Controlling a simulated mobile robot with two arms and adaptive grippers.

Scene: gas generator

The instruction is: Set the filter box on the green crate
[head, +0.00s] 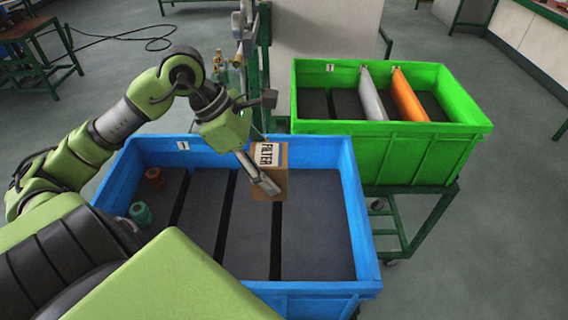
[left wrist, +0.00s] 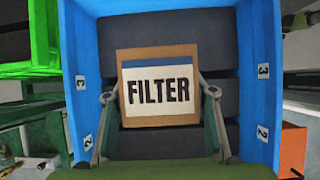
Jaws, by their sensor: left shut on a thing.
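The filter box (head: 268,153) is a brown cardboard box with a white label reading FILTER. My left gripper (head: 260,174) is shut on it, with a finger along its side. In the left wrist view the box (left wrist: 160,88) sits between the two fingers with its label facing the camera. The box is at the far side of the blue crate (head: 318,152); I cannot tell if it touches the crate floor. The green crate (head: 405,160) stands behind and to the right, with a grey and an orange panel upright inside. My right gripper is not in view.
A red part (head: 154,178) and a teal part (head: 140,213) lie at the left of the blue crate. The green crate rests on a green metal stand (head: 415,225). A green post (head: 264,70) stands behind the blue crate. The green crate's left part is free.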

